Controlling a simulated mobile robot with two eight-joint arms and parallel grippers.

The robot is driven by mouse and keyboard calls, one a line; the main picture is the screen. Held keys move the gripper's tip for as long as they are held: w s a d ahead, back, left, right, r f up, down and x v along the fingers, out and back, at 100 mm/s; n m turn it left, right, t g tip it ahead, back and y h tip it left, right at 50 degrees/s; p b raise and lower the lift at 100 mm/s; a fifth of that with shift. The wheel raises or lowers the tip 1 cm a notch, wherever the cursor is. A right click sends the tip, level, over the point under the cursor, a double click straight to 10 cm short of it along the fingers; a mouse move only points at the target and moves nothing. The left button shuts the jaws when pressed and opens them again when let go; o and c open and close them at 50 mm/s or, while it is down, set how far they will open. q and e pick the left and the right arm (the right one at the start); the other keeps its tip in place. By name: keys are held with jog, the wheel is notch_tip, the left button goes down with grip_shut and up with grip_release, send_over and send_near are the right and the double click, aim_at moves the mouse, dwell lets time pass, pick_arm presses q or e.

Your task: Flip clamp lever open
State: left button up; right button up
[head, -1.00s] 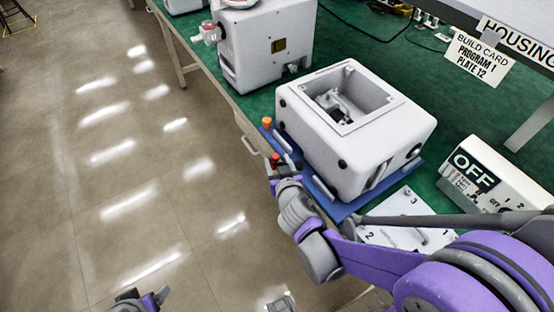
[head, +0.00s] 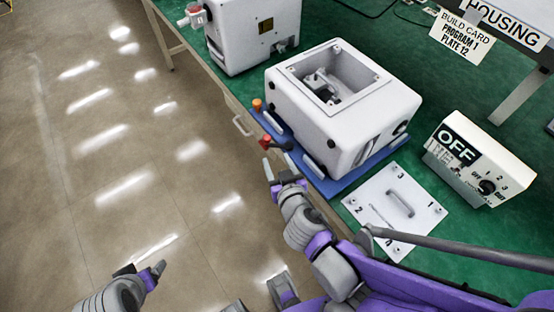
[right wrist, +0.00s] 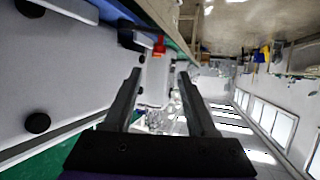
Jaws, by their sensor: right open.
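Two clamp levers sit on the blue base plate's front edge: one with a red knob (head: 265,142), one with an orange knob (head: 257,104) farther back. The red knob also shows in the right wrist view (right wrist: 159,45), beyond the fingertips. A white housing (head: 345,115) with an open top rests on the blue plate (head: 345,186). My right gripper (head: 278,164) is open and empty, just short of the red-knobbed lever; its spread fingers fill the right wrist view (right wrist: 159,76). My left gripper (head: 146,271) is low at the left, over the floor, far from the clamps.
A white plate with a handle (head: 390,226) and a control box reading OFF (head: 475,165) lie on the green table (head: 420,105). Another white pump housing (head: 255,40) stands farther back. Open floor (head: 110,190) lies left of the table.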

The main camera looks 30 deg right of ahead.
aim_at(267, 141)
jog(key=shift+w+d, duration=0.1)
jog(key=shift+w, duration=0.05)
jog(key=shift+c, duration=1.2)
jog(key=w+d+g, duration=0.1)
jog(key=w, duration=0.2)
jog(key=w+d+r+g, duration=0.1)
jog(key=w+d+g, duration=0.1)
jog(key=w+d+m+g, duration=0.1)
jog(key=w, duration=0.2)
jog(key=shift+w+d+r+g+h, duration=0.15)
jog(key=shift+w+g+h, duration=0.15)
jog(key=shift+w+h, duration=0.1)
grip_shut()
jog(key=w+r+n+g+y+b, duration=0.1)
jog(key=w+r+g+y, duration=0.2)
jog(key=w+r+g, duration=0.2)
notch_tip(267, 141, down, 9)
jog(key=shift+s+a+y+b, duration=0.25)
jog(key=shift+s+y+b, duration=0.05)
jog(key=shift+s+a, duration=0.1)
